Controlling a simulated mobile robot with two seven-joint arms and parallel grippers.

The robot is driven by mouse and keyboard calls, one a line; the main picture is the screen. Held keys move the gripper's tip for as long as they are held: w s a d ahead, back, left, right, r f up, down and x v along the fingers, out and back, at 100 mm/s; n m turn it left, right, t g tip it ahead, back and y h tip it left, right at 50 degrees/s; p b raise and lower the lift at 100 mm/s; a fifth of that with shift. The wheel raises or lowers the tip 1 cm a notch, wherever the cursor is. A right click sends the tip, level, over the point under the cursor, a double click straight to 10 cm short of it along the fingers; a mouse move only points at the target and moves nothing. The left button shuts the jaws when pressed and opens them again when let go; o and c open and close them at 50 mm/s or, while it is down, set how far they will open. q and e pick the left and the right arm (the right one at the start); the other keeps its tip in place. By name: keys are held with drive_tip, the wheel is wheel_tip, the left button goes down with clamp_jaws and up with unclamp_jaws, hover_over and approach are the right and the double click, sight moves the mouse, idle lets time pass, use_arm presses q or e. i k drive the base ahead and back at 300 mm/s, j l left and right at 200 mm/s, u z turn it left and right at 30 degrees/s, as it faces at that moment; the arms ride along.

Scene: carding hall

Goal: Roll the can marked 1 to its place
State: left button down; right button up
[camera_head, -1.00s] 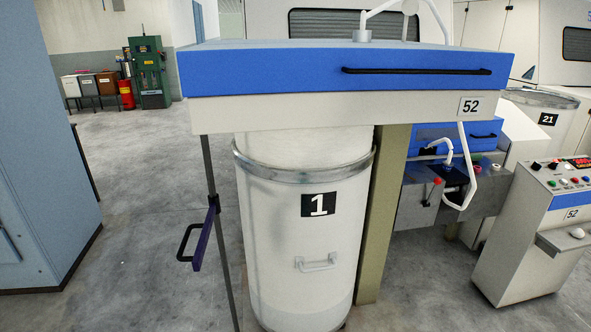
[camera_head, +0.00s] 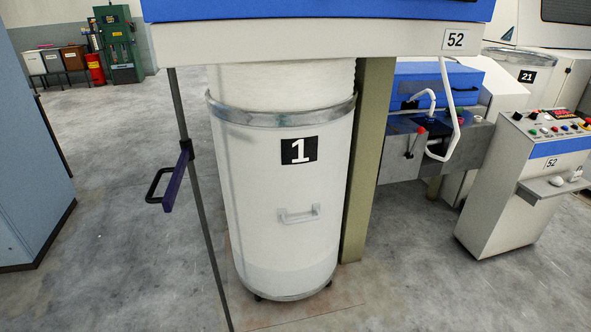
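The can marked 1 (camera_head: 285,215) is a tall white cylinder with a grey metal band near its top, a black label with a white 1 and a pale handle (camera_head: 299,214) on its front. It stands upright on small casters under the blue and white machine head (camera_head: 310,38) marked 52. White material fills the space between the can's top and the head. A thin reddish outline shows on the floor around the can's foot. Neither of my grippers is in view.
A dark post (camera_head: 196,190) with a purple bar and black handle stands just left of the can. A beige column (camera_head: 367,160) is at its right. A control console (camera_head: 525,185) stands further right, a blue cabinet (camera_head: 30,160) at left. Floor in front is clear.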

sight(282, 131)
drive_tip(key=i+l+z, duration=0.25)
drive_tip(key=i, duration=0.45)
drive_tip(key=i+l+z, duration=0.2)
drive_tip(key=i, duration=0.45)
drive_tip(key=j, duration=0.1)
